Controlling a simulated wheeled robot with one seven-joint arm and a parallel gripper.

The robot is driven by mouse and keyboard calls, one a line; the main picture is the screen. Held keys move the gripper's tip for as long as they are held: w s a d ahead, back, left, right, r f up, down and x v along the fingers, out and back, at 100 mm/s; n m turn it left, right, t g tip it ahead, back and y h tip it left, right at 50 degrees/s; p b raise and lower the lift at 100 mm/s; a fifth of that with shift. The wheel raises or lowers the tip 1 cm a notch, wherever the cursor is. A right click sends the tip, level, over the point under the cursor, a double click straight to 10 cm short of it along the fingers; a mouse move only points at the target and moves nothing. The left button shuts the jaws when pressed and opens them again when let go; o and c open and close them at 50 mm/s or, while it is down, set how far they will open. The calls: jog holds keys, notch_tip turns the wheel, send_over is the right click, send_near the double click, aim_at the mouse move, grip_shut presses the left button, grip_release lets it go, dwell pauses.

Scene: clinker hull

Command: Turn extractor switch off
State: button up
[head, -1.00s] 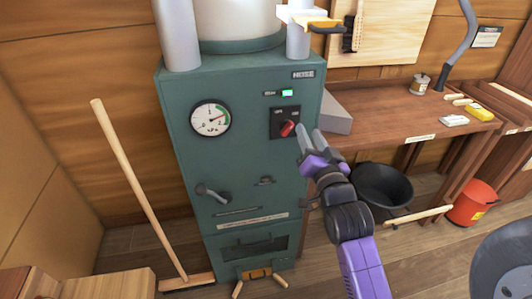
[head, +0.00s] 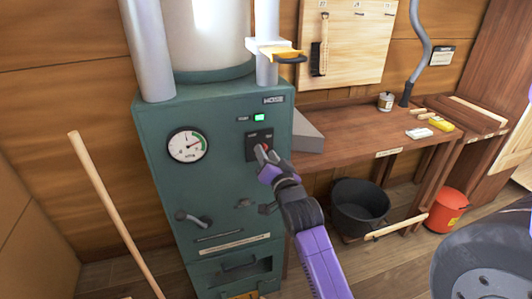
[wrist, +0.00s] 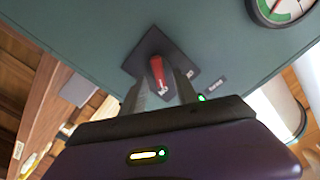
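The extractor (head: 215,215) is a tall green cabinet with a gauge, a lit green lamp (head: 260,117) and a dark switch plate (head: 252,148). The switch has a red handle, seen in the wrist view (wrist: 157,72) against the dark plate (wrist: 178,48). My gripper (head: 264,156) is at the switch in the head view and covers most of it. In the wrist view my gripper (wrist: 163,85) has its two grey fingers apart, one on each side of the red handle. I cannot tell whether they touch it.
A wooden bench (head: 350,130) stands right of the cabinet, with a black bucket (head: 360,208) and a red bucket (head: 447,209) below. A broom (head: 115,215) leans at the left. A yellow-handled slide (head: 280,53) sits on the pipe above.

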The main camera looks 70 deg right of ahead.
jog(key=shift+w+d, duration=0.2)
jog(key=shift+d, duration=0.05)
grip_shut()
jog(key=shift+n, duration=0.3)
jog(key=shift+w+a+n+p, duration=0.15)
jog(key=shift+n+p, duration=0.75)
jog(key=shift+n, duration=1.95)
jog(key=shift+w+a+n+p, duration=0.15)
jog(key=shift+n+p, duration=0.7)
jog(key=shift+n, duration=2)
